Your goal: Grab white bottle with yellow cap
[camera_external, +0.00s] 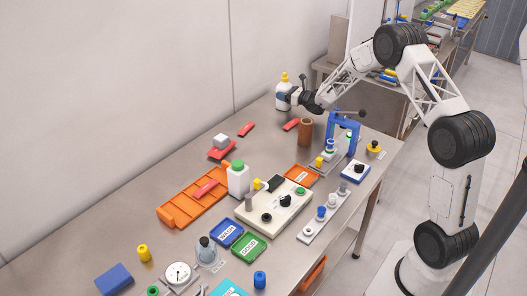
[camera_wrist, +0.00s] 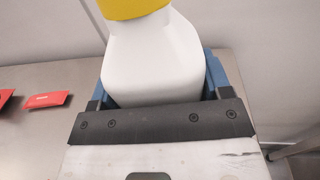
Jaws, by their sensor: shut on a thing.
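The white bottle with a yellow cap (camera_external: 283,97) is near the back edge of the table, by the wall. It appears upright. My gripper (camera_external: 286,98) reaches it from the right and is shut on its body. In the wrist view the white bottle (camera_wrist: 155,60) fills the middle, with its yellow cap (camera_wrist: 135,8) at the top edge. The blue fingers of my gripper (camera_wrist: 158,82) lie on both sides of the bottle. The bottle's base is hidden in the wrist view, and I cannot tell whether it touches the table.
A brown cylinder (camera_external: 305,131) and a blue frame (camera_external: 345,132) stand in front of the gripper. Red packets (camera_external: 246,129) lie nearby, one also in the wrist view (camera_wrist: 48,100). A white bottle with a green cap (camera_external: 238,181) stands mid-table by an orange tray (camera_external: 178,211). The wall is close behind.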

